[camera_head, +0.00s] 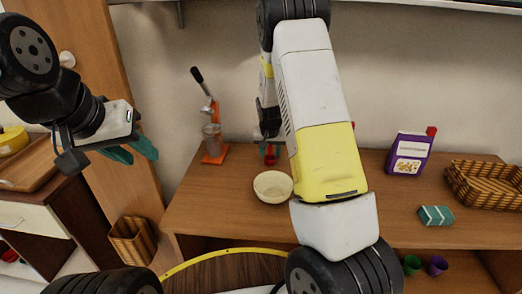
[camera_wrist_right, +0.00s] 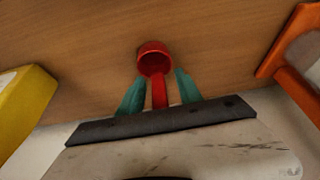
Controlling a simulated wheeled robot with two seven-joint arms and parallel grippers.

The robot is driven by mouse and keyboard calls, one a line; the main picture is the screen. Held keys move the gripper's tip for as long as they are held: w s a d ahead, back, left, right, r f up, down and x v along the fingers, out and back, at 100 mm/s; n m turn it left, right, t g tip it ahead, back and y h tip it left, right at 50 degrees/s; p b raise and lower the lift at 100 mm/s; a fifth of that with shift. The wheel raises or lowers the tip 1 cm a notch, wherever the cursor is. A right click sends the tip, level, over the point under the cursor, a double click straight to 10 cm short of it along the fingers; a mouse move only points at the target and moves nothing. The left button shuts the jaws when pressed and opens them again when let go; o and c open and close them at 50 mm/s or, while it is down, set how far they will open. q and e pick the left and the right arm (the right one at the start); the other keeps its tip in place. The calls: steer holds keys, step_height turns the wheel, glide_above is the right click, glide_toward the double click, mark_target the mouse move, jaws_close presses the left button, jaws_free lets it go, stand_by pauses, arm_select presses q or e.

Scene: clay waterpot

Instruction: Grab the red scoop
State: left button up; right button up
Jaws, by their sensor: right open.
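The red scoop (camera_wrist_right: 154,60) shows in the wrist view, with its round cup away from me and its handle pointing toward my right gripper. My right gripper (camera_wrist_right: 159,80) is open, with one teal finger on each side of the handle. Gaps show between the fingers and the handle. In the head view a small part of the red scoop (camera_head: 270,159) shows at the right gripper, near the back of the table; my arm hides some of this area. My left gripper (camera_head: 132,151) is in the air at the left, its teal fingers apart and empty.
A cream bowl (camera_head: 273,187) stands in front of the scoop. An orange juicer (camera_head: 215,152) is to its left, with its orange base (camera_wrist_right: 288,55) in the wrist view. A yellow object (camera_wrist_right: 22,105) is at the wrist view's left. A purple box (camera_head: 408,155) and wicker basket (camera_head: 484,187) stand right.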

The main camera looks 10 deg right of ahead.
steer(key=shift+f, duration=0.2)
jaws_close()
steer(key=shift+r, duration=0.15)
